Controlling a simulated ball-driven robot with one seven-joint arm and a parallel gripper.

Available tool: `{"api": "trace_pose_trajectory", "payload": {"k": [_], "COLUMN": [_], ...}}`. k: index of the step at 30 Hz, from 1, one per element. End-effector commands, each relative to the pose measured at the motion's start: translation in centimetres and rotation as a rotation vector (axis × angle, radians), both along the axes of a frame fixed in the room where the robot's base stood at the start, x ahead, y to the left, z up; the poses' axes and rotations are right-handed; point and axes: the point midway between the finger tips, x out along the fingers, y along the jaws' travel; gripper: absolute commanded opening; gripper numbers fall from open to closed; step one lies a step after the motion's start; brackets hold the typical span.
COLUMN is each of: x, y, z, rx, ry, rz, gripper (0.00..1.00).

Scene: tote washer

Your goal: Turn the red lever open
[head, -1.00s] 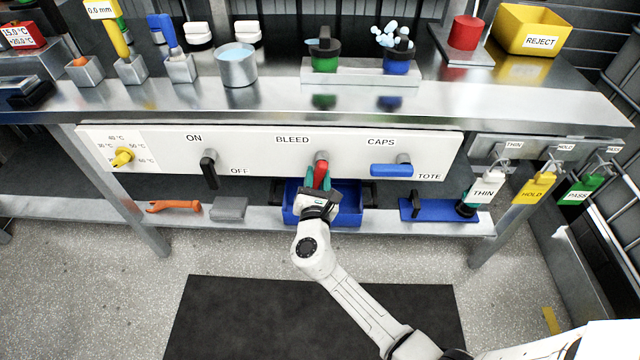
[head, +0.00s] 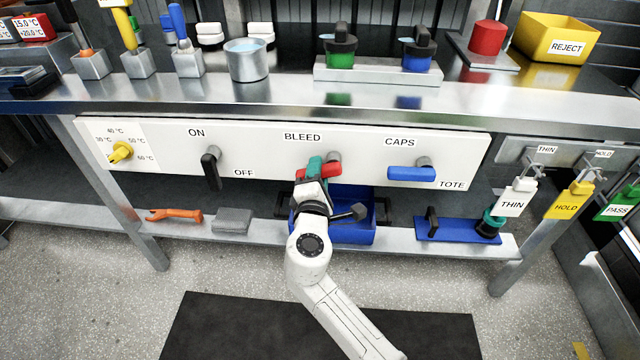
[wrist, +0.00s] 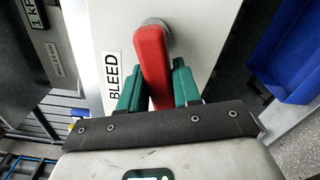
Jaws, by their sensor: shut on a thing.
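The red lever (head: 332,170) is on the white panel under the BLEED label. It lies roughly level, reaching left from its grey pivot (head: 334,157). My gripper (head: 316,169) is shut on the lever, its green fingers partly covering it in the head view. In the wrist view, the red lever (wrist: 152,62) runs from its round pivot down between the two green fingertips of my gripper (wrist: 157,84). The lever's free end is hidden at the dark gripper body.
A black ON/OFF lever (head: 211,170) hangs to the left, and a blue CAPS/TOTE lever (head: 411,174) lies level to the right. A blue bin (head: 352,238) stands on the shelf below my gripper. A metal counter (head: 290,98) overhangs the panel.

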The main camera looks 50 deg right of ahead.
Motion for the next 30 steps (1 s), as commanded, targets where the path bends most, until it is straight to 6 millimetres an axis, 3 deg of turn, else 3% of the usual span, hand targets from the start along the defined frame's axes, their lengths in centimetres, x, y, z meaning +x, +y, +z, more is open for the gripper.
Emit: {"api": "trace_pose_trajectory", "payload": {"k": [12,30], "x": [0.1,0.0], "y": [0.1,0.1], "z": [0.6,1.0], "rx": [0.168,0.219], "ry": [-0.213,-0.274], "rz": [-0.001,-0.004], "gripper": [0.00,0.00]}}
